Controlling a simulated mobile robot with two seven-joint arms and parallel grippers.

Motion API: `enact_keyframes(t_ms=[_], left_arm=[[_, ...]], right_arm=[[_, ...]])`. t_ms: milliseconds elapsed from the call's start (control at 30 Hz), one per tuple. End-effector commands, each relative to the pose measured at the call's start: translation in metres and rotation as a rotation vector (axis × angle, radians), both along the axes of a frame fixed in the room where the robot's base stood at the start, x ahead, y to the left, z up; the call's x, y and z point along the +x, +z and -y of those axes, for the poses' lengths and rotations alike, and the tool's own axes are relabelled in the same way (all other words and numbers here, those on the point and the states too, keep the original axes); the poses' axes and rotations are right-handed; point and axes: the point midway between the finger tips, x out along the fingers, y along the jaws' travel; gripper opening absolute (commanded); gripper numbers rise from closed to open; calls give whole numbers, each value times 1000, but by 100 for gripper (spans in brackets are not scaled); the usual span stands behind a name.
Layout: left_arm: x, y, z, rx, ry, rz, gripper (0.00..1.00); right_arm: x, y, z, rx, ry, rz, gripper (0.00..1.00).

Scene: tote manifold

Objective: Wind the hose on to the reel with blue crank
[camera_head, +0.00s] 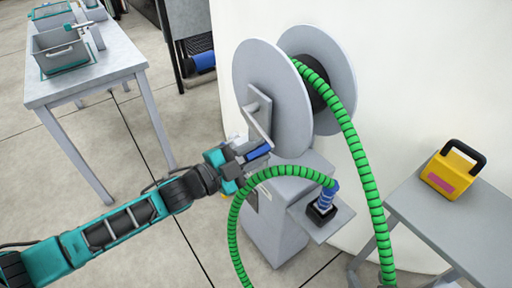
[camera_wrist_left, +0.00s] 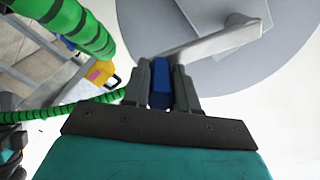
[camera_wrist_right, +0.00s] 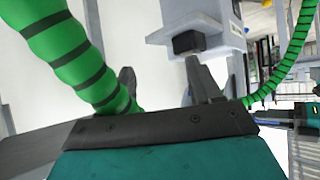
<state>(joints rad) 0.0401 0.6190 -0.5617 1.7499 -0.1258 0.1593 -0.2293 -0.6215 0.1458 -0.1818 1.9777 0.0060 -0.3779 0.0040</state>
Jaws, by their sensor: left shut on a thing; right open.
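The reel (camera_head: 278,95) has two large grey discs on a grey pedestal (camera_head: 275,230). Its grey crank arm (camera_head: 258,120) ends in a blue handle (camera_head: 258,152). My left gripper (camera_head: 240,162) is shut on that handle; the left wrist view shows the blue handle (camera_wrist_left: 160,94) between the fingers. The green hose (camera_head: 362,165) with dark bands runs from the dark hub down to the floor. Another stretch arches to a blue end fitting (camera_head: 326,194) at a black holder on the pedestal's side shelf (camera_head: 320,228). My right gripper (camera_wrist_right: 158,75) is open, with hose (camera_wrist_right: 65,50) close by.
A grey table (camera_head: 100,82) at the upper left holds grey totes (camera_head: 62,58). A grey side table (camera_head: 440,222) at the right carries a yellow box (camera_head: 450,175) with a black handle. A pale curved wall stands behind the reel. Tiled floor is open at lower left.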

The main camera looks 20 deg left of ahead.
Motion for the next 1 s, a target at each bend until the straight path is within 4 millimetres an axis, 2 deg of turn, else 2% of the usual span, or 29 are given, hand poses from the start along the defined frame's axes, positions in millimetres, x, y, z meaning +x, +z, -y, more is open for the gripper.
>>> enact_keyframes(t_ms=[33, 300, 733, 1000], left_arm=[[1, -8, -1, 32, -1, 27, 0], [8, -33, -10, 236, -2, 185, 0], [27, -63, -35, 559, -2, 438, 0], [43, -74, -55, 763, -2, 597, 0]], right_arm=[[2, -4, -2, 2, 2, 3, 64], [6, -13, -6, 13, 10, 2, 64], [16, -25, -21, 37, 37, 18, 64], [15, -51, -19, 34, 34, 16, 64]])
